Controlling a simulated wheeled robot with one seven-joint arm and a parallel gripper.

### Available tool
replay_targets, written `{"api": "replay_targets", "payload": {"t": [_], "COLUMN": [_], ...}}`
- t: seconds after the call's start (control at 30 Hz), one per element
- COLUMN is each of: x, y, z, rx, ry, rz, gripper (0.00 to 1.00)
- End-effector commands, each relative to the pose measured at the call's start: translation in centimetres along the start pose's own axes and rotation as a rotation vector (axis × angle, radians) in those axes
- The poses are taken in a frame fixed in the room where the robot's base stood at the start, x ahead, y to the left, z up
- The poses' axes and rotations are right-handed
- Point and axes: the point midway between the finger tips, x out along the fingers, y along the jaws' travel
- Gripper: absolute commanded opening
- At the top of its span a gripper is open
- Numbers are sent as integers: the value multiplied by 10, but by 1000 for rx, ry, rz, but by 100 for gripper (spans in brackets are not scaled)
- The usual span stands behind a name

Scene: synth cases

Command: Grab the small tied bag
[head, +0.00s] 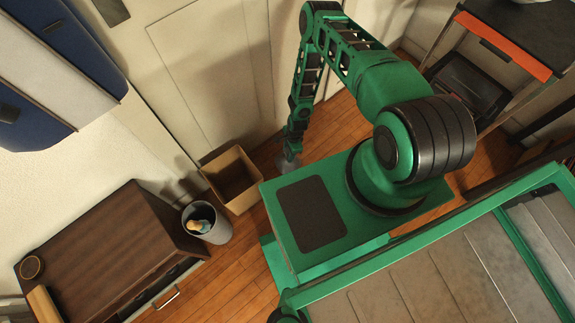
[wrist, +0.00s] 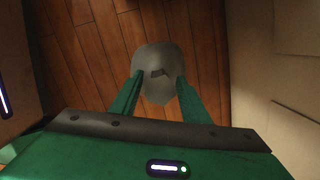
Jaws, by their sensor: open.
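The small tied bag (wrist: 156,62) is pale grey and shows in the wrist view, over the wooden floor. It has a darker spot near its middle. My gripper (wrist: 156,84) is open, with one green finger on each side of the bag's near part. I cannot tell whether the fingers touch it. In the head view my gripper (head: 290,146) points down beside the cardboard box, and the bag (head: 288,161) shows as a small grey shape just below it, partly hidden.
An open cardboard box (head: 232,180) stands left of my gripper against the wall. A grey bin (head: 207,224) with things in it stands by a dark wooden cabinet (head: 110,250). A black case (head: 468,88) sits at the right. My green base lies close to the bag.

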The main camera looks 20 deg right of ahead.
Motion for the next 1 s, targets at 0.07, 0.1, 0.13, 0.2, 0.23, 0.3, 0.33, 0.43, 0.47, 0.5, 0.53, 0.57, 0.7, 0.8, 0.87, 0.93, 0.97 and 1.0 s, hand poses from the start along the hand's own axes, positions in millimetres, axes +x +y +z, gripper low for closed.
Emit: {"api": "replay_targets", "payload": {"t": [0.07,0.1,0.13,0.2,0.23,0.3,0.33,0.43,0.47,0.5,0.53,0.57,0.7,0.8,0.87,0.93,0.97,1.0], "x": [4,5,5,5,5,5,4,4,4,4,4,4,4,4,3,1,-1,-3], "y": [0,0,0,0,0,0,0,0,0,0,0,0,0,0,0,0,-1,-1], "z": [0,0,0,0,0,0,0,0,0,0,0,0,1,1,1,1,1,2], "rx": [0,0,0,0,0,0,0,0,0,0,0,0,0,0,0,0,0,0], "ry": [0,-1,-1,-1,-1,-1,-1,-1,-1,-1,-1,-1,-1,-1,-1,-1,-1,-1], "rz": [0,0,0,0,0,0,0,0,0,0,0,0,0,0,0,0,-1,-1], "gripper": [42,42,42,42,42,42,35,11,4,0,0,0,0,0,0,0,0,0]}}
